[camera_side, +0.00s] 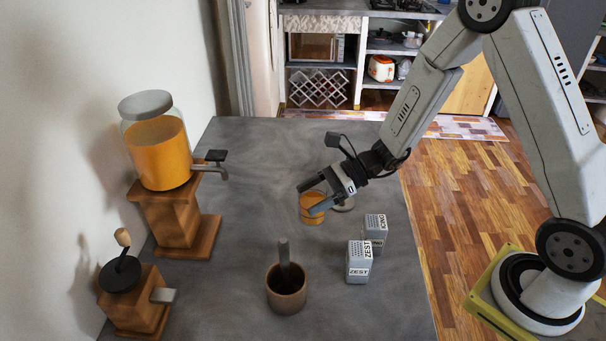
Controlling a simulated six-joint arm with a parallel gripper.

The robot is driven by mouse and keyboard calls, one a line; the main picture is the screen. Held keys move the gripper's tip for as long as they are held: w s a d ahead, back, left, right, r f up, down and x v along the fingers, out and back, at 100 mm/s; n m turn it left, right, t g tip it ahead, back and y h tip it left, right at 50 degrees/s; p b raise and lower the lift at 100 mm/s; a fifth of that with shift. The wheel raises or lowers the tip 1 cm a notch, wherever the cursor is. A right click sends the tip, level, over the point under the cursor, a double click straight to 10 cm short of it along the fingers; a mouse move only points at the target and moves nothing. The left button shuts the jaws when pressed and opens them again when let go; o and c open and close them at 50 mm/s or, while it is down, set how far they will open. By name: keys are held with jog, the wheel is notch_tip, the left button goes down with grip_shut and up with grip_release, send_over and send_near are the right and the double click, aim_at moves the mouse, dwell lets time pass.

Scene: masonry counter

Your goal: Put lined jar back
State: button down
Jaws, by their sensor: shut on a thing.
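An orange jar (305,208) with dark bands, which looks like the lined jar, is near the middle of the grey counter (250,160). My gripper (308,199) reaches down to it from the upper right, with its fingers on either side of it. The gripper is shut on the jar and partly covers it. The jar looks upright; I cannot tell whether its base touches the counter. A small pale round object (344,205) lies just right of the jar, partly hidden by the gripper.
Grey boxes marked ZEST (358,264) and ICING (375,228) stand right of centre. A mortar with a pestle (287,290) stands in front. A drink dispenser (158,150) and a grinder (133,305) line the left. The counter's back is clear.

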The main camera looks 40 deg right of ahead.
aim_at(300, 217)
jog(key=shift+f, duration=0.25)
jog(key=shift+f, duration=1.7)
jog(key=shift+f, duration=0.15)
grip_release()
jog(key=v, duration=1.2)
jog(key=shift+s, duration=0.1)
